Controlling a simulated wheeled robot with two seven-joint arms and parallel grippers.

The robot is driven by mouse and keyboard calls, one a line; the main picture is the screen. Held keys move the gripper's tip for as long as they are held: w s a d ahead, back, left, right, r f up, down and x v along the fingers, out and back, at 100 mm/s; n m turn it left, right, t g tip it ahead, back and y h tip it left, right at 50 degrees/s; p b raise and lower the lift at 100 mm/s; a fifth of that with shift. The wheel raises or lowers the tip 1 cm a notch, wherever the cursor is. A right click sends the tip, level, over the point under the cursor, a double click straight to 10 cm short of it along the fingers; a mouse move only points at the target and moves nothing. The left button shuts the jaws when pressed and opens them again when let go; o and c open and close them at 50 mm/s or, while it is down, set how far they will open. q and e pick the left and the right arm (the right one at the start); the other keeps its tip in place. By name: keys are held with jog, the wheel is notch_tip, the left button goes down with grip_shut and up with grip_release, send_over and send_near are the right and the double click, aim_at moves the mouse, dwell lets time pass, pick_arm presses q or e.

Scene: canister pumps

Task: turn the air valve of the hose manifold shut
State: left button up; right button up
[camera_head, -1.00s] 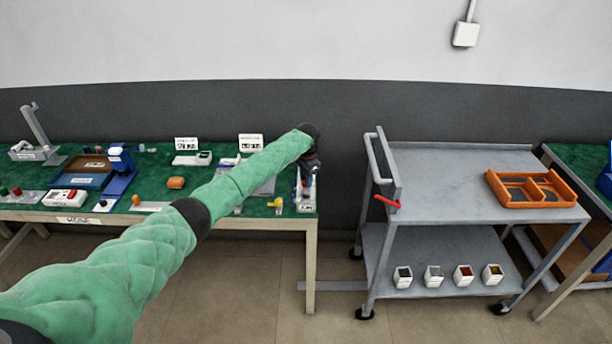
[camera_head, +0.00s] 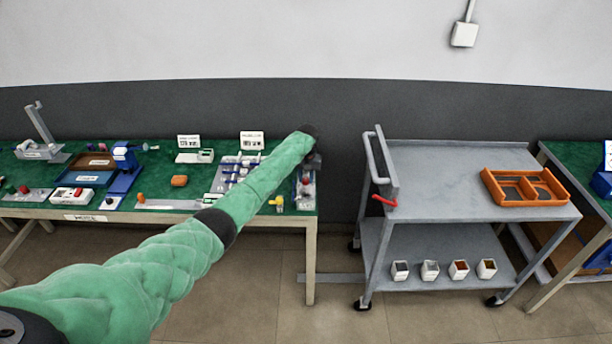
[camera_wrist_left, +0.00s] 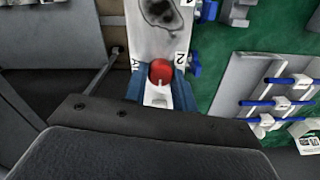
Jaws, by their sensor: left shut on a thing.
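My left gripper (camera_head: 307,172) reaches down over the hose manifold (camera_head: 308,203) at the right end of the green bench. In the left wrist view the manifold is a pale plate (camera_wrist_left: 150,45) with a "2" and a partly covered label that seems to start with "A". My blue fingers (camera_wrist_left: 161,92) are shut on a small valve piece with a red round part (camera_wrist_left: 161,72) and a white part. Which way the valve points is hard to tell. Blue knobs (camera_wrist_left: 194,64) stick out from the plate's right side. My right gripper is out of view.
A rack with blue rods (camera_wrist_left: 280,95) stands right of the manifold in the wrist view. A yellow fitting (camera_head: 277,201) lies near the bench's front edge. A grey cart (camera_head: 450,175) with an orange tray (camera_head: 524,187) stands to the right, across a floor gap.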

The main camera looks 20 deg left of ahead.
aim_at(306, 179)
pick_arm(q)
jog(key=shift+w+r+n, duration=0.1)
jog(key=shift+r+n, duration=0.05)
jog(key=shift+n, duration=0.15)
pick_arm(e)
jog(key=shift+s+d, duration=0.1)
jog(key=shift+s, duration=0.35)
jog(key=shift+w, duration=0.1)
pick_arm(q)
jog(key=o, duration=0.9)
jog(key=shift+c, duration=0.2)
jog(key=shift+o, duration=0.7)
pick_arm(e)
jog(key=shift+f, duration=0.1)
pick_arm(q)
jog(key=shift+r, duration=0.1)
notch_tip(306, 179, up, 6)
jog(key=b, duration=0.2)
jog(key=shift+r+b, duration=0.25)
jog(key=shift+b, duration=0.15)
jog(key=shift+r, duration=0.45)
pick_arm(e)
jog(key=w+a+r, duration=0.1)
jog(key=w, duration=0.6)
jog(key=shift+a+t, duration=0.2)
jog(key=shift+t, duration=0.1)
